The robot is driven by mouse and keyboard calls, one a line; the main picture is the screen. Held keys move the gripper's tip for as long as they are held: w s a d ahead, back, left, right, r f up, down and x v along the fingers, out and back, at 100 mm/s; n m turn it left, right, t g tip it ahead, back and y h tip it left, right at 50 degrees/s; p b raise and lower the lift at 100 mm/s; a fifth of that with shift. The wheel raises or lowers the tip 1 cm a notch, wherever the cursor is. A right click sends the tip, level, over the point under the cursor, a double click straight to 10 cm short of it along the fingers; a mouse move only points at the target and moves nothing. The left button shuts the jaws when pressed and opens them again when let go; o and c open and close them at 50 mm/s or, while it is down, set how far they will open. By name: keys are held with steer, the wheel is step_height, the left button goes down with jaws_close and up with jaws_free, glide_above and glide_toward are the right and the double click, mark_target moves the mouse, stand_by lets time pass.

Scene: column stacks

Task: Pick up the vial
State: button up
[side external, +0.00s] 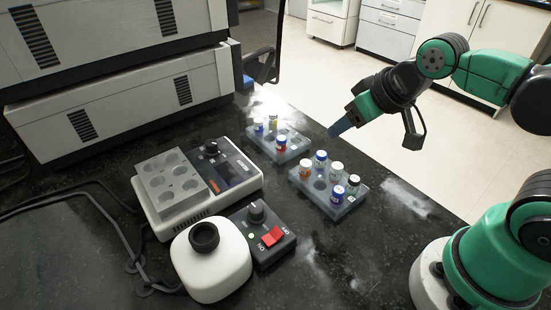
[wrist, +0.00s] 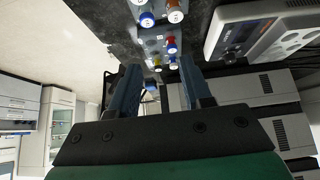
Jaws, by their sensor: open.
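Several capped vials stand upright in two grey racks. The near rack (side external: 328,207) holds a blue-capped vial (side external: 320,159), a white-capped vial (side external: 336,171), an orange-bodied vial (side external: 305,168) and others. The far rack (side external: 262,145) holds several more, one with a red body (side external: 281,143). Which vial is meant cannot be told. My gripper (side external: 338,128) is open and empty, up and to the right of the racks, apart from every vial. In the wrist view its two blue fingers (wrist: 159,70) are spread, with a blue-capped vial (wrist: 146,20) and others beyond the tips.
A grey heating block device (side external: 190,185) stands left of the racks. A white bottle with a black neck (side external: 210,260) and a control box with a red switch (side external: 265,237) are in front. Large grey machines (side external: 120,110) fill the back left. The black bench right of the racks is clear.

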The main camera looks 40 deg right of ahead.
mark_target(355, 178)
steer(key=f+n+g, duration=0.1)
steer(key=g, duration=0.1)
steer(key=s+d+f+n+g, duration=0.1)
steer(key=f+g, duration=0.1)
steer(key=s+f+n+g, duration=0.1)
steer(key=g, duration=0.1)
steer(key=shift+d+f, duration=0.2)
steer(key=shift+f, duration=0.15)
steer(key=shift+s+d+f+n+g, duration=0.1)
steer(key=shift+s+f+n+g, duration=0.25)
steer(key=shift+f+g, duration=0.15)
steer(key=shift+f, duration=2.65)
jaws_close()
